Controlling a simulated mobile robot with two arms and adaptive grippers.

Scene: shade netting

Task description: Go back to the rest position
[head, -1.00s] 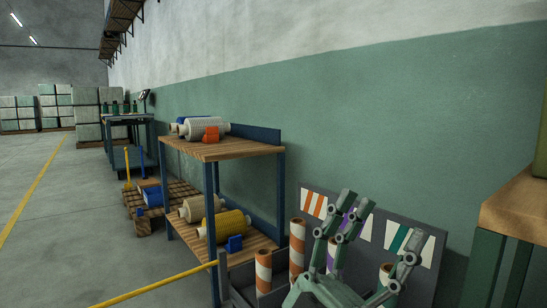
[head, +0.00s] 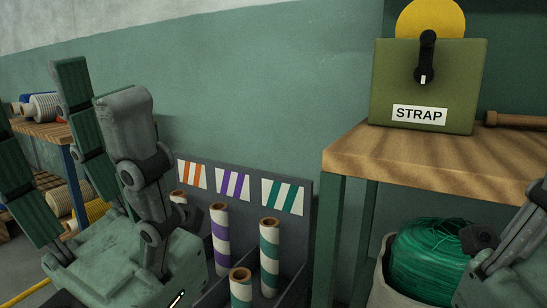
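My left gripper (head: 70,110) is large at the left of the head view, its green-padded fingers pointing up and spread apart. Nothing shows between the fingers. It stands in front of the shelf and hides part of the tube rack. My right gripper (head: 515,235) shows only in part at the right edge, in front of the green netting coil.
A grey rack (head: 308,200) holds striped tubes, including a purple one (head: 220,240) and a teal one (head: 269,258). A wooden-topped table (head: 350,155) carries a green STRAP box (head: 390,95). A bin (head: 380,290) with a green coil (head: 425,255) stands below. A shelf (head: 50,132) is at left.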

